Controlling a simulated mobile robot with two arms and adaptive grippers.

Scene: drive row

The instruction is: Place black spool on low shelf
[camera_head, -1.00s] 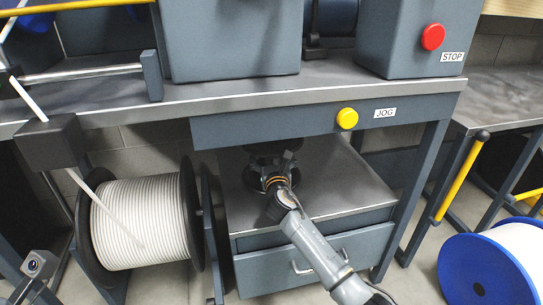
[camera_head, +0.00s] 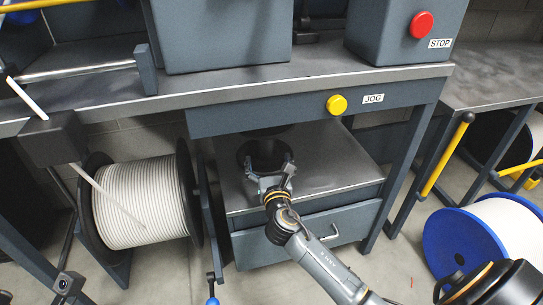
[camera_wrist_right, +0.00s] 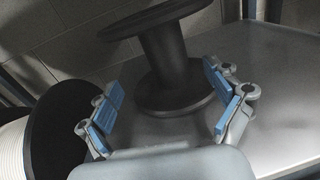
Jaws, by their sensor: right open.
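The black spool (camera_head: 266,153) stands upright on the low grey shelf (camera_head: 325,160) under the bench, and its top is partly hidden by the bench's front panel. In the right wrist view the empty black spool (camera_wrist_right: 172,62) shows a wide top flange, a narrow core and a lower flange resting on the shelf surface (camera_wrist_right: 280,110). My right gripper (camera_head: 270,176) is open just in front of the spool. In the wrist view its blue-padded fingers (camera_wrist_right: 165,108) are spread wide, with the spool's base beyond and between them, apart from the pads. My left gripper is not in view.
A reel of white cable (camera_head: 140,205) hangs left of the shelf. A drawer (camera_head: 300,238) is below the shelf. The bench edge (camera_head: 250,90) with a yellow JOG button (camera_head: 337,105) overhangs it. A blue-flanged reel (camera_head: 465,248) stands right. The shelf's right side is clear.

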